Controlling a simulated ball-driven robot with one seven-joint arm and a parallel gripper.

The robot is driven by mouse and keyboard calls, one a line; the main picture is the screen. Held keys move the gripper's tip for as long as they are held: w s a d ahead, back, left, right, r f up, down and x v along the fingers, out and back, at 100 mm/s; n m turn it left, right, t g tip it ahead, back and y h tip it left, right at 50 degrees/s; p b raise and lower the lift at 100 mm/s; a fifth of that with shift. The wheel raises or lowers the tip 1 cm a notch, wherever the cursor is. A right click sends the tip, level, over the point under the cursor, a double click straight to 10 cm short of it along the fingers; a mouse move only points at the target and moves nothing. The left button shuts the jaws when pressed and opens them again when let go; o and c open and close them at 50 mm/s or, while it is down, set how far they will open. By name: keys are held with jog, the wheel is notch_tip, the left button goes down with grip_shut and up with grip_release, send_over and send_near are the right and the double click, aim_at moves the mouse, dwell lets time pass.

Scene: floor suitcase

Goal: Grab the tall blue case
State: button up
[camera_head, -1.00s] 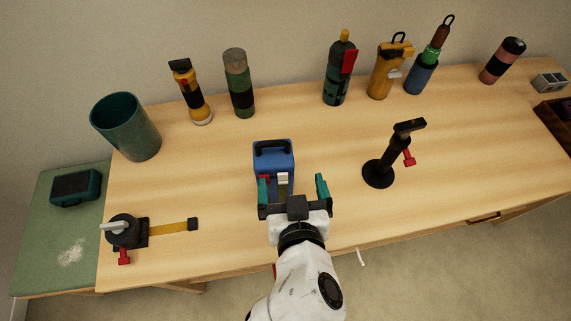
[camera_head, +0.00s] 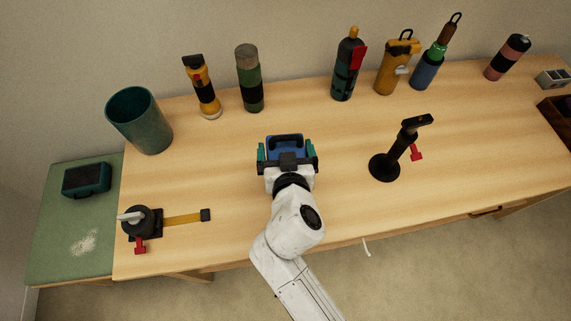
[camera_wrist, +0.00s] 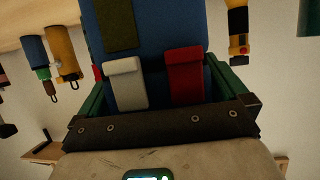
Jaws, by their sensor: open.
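The tall blue case (camera_head: 286,143) stands on the wooden table, with a dark handle on top. In the wrist view the case (camera_wrist: 160,35) fills the top middle, with a white latch (camera_wrist: 126,83) and a red latch (camera_wrist: 185,76) on its face. My gripper (camera_head: 287,152) is open. Its green fingers lie on the left and right sides of the case. Whether they touch it cannot be told. My gripper and wrist hide the lower part of the case in the head view.
A black stand (camera_head: 388,160) with a red lever is to the right. A clamp-like tool (camera_head: 143,223) is at the front left. A teal bin (camera_head: 140,122) and several bottles and tools line the back. The table between the case and the stand is clear.

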jog(key=c, duration=1.5)
jog(key=shift+c, duration=0.2)
jog(key=shift+r, duration=0.1)
